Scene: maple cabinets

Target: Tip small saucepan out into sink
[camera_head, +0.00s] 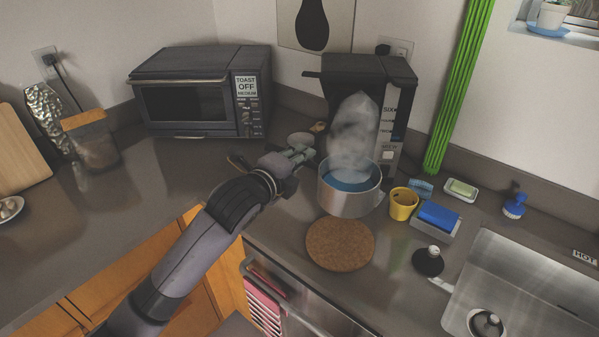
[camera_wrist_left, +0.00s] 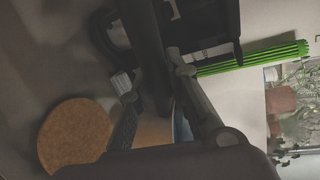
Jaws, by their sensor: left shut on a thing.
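The small saucepan (camera_head: 349,192) is a steel pot holding blue liquid, with steam rising from it. It appears upright above the counter, behind a round cork mat (camera_head: 340,243). My left gripper (camera_head: 307,155) is at the pan's upper left and shut on its handle, which the fingers mostly hide. In the left wrist view, part of the pan (camera_wrist_left: 153,130) shows between the fingers, with the cork mat to the left. The steel sink (camera_head: 520,290) is at the lower right, well away from the pan. My right gripper is not in view.
A yellow cup (camera_head: 403,204), a blue sponge (camera_head: 438,216) on a holder and a black-and-white stopper-like item (camera_head: 428,260) stand between pan and sink. A coffee machine (camera_head: 368,100) is behind the pan. A toaster oven (camera_head: 200,92) is at the back left.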

